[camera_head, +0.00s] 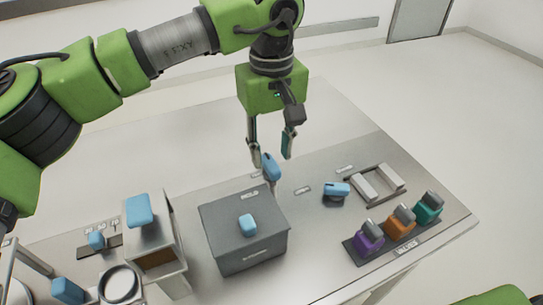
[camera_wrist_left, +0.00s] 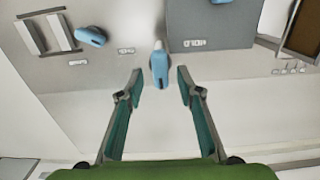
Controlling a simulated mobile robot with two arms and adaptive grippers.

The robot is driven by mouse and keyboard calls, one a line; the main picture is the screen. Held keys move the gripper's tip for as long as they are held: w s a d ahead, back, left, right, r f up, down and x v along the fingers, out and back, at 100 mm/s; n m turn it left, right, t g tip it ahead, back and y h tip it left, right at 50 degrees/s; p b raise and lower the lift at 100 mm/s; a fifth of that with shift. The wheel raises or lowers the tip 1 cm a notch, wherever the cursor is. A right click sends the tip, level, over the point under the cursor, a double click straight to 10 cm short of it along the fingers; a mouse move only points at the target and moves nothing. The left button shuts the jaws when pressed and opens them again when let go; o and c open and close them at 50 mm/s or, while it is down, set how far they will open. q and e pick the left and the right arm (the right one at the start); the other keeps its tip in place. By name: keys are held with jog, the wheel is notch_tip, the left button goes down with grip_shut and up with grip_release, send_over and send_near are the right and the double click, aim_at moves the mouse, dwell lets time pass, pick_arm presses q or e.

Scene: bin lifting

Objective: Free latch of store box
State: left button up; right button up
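A dark grey box (camera_head: 225,225) with a blue knob on its lid stands in the middle of the bench. Its lettering is too small to read surely, so I cannot tell if it is the store box. A blue-handled lever (camera_head: 270,167) stands behind its right back corner and may be the latch. In the left wrist view, the lever (camera_wrist_left: 160,66) lies ahead between the fingertips, beside the grey box (camera_wrist_left: 208,25). My left gripper (camera_head: 271,160) points down, open and empty, with its fingertips close to the lever. Contact is not clear. My right gripper is not in view.
A metal housing with a blue top (camera_head: 140,211) stands left of the box. A blue-handled piece (camera_head: 336,190) and a grey frame (camera_head: 378,184) lie to the right. Purple, orange and teal valves (camera_head: 400,222) stand near the right edge. The bench behind the lever is mostly clear.

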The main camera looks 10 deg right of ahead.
aim_at(272, 163)
pick_arm(q)
notch_tip(272, 163, up, 9)
jog(key=shift+r, duration=0.15)
dwell(0.4)
